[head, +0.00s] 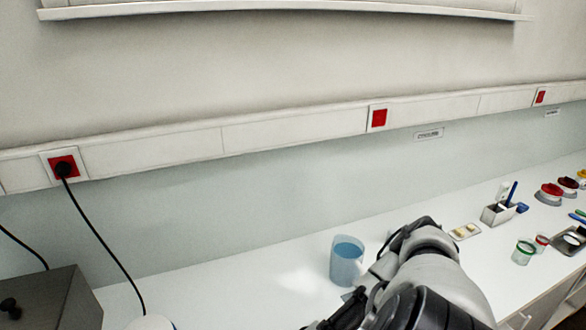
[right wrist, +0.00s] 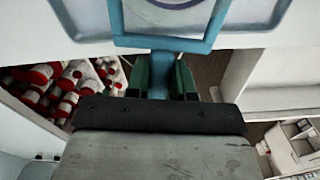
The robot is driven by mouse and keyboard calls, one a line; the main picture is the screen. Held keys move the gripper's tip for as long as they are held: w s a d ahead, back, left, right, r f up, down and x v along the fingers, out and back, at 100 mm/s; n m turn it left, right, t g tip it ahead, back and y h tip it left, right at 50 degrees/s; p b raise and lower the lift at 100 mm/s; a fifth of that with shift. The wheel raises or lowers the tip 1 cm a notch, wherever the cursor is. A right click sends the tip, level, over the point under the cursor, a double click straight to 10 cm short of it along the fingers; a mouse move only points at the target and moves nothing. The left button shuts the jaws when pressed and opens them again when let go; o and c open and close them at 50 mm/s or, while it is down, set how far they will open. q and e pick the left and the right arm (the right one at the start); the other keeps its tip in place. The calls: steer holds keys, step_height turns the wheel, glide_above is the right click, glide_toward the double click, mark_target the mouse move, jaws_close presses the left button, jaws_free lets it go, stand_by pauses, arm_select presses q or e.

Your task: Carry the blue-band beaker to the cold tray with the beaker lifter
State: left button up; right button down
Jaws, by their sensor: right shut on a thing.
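In the right wrist view my right gripper (right wrist: 161,62) is shut on the blue stem of a tool that looks like the beaker lifter (right wrist: 160,42). Its blue frame spreads out beyond the fingertips. Inside the frame a pale round shape with a purple-grey arc (right wrist: 172,3) is cut off by the top edge; I cannot tell whether it is the blue-band beaker. A pale blue-grey surface (right wrist: 262,18) lies behind the frame; I cannot tell if it is the cold tray. In the head view my arm covers the front of the counter. My left gripper is not in view.
A blue jug (head: 347,263) stands on the white counter (head: 230,275), close left of my arm. A green-band beaker (head: 523,252), a red-band beaker (head: 541,240) and a grey holder (head: 497,214) stand to the right. A dark grey box (head: 62,300) is at lower left.

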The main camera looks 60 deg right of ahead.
steer(key=shift+s+a+p, duration=0.55)
steer(key=shift+s+a, duration=0.5)
stand_by(0.8)
steer(key=s+a, duration=0.4)
steer(key=shift+s, duration=0.2)
stand_by(2.9)
steer(key=shift+a, duration=0.1)
step_height(320, 180, up, 7)
stand_by(0.8)
